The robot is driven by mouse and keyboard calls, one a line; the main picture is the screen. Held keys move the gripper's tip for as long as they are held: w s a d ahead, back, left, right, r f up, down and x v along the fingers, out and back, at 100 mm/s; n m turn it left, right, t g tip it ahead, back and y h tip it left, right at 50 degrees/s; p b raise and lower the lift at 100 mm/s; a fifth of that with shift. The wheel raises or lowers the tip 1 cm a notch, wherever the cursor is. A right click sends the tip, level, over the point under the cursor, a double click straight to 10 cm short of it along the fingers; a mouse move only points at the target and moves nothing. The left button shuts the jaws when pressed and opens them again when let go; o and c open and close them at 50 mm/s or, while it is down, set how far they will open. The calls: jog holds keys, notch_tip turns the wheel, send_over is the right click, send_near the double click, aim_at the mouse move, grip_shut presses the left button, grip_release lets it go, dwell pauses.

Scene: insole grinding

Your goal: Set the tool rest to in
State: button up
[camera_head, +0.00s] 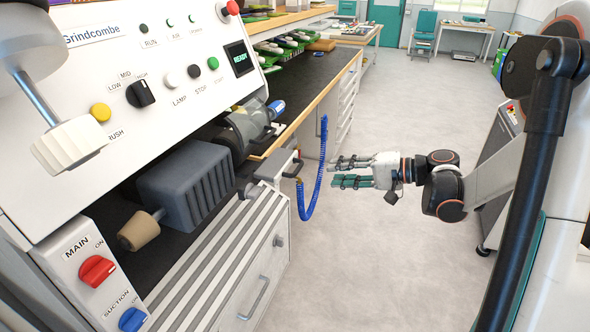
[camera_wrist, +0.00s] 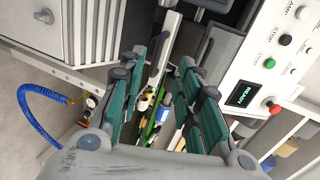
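The grinding machine (camera_head: 165,65) has a white front panel. Below it are a grey motor block (camera_head: 190,185) with a tan cone (camera_head: 139,231) on its left end and a clear-guarded unit (camera_head: 243,127) on its right. A grey metal bracket (camera_head: 273,169) juts out at the bench's right end; I cannot tell for sure whether it is the tool rest, or its setting. My gripper (camera_head: 338,172) is right of the bracket, apart from it, over open floor. Its green-padded fingers are spread and empty; they also show apart in the wrist view (camera_wrist: 163,75).
A blue coiled hose (camera_head: 313,185) hangs between the bracket and my gripper; it also shows in the wrist view (camera_wrist: 38,112). The READY display (camera_wrist: 242,93) and red button (camera_wrist: 272,107) are right of my fingers there. A dark worktop (camera_head: 310,85) runs behind. The floor (camera_head: 400,110) is clear.

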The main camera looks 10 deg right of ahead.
jog(key=d, duration=0.3)
jog(key=b, duration=0.4)
send_near(284, 168)
jog(key=w+a+f, duration=0.2)
jog(key=w+f, duration=0.1)
jog(key=w, duration=0.1)
jog(key=shift+w+a+f+m+t+y, duration=0.25)
jog(key=shift+a+f+m+t+y, duration=0.05)
jog(key=shift+a+f+t, duration=0.1)
grip_shut()
